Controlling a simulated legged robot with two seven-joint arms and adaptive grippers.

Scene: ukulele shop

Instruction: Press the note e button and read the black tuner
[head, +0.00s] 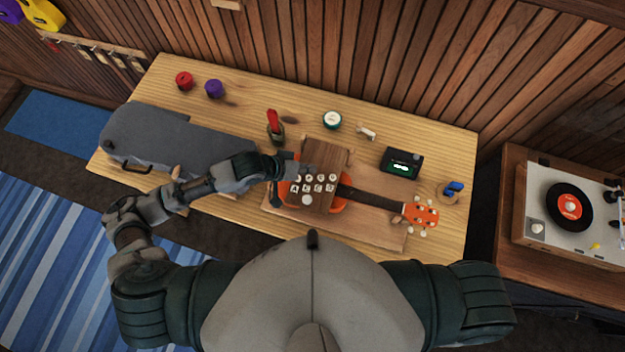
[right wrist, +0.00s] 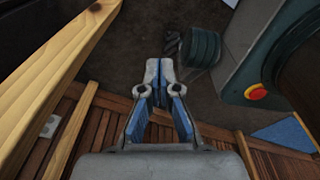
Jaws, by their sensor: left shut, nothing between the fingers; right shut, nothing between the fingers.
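The brown button box (head: 324,155) stands over the body of an orange ukulele (head: 424,214) on the workbench. Its front carries several pale lettered buttons (head: 318,188) in rows; the letters are too small to read surely. My left gripper (head: 290,167) is shut and empty, just above the upper left edge of the buttons; I cannot tell whether it touches the box. The black tuner (head: 401,163) stands right of the box with a small green lit display, too small to read. My right gripper (right wrist: 159,72) is shut and empty in the right wrist view, away from the box.
A grey instrument case (head: 172,140) lies at the bench's left, under my left arm. A red tin (head: 184,81), a purple tin (head: 214,88), a round white-topped tin (head: 332,120) and a blue item (head: 454,188) are on the bench. A record player (head: 570,209) stands at right.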

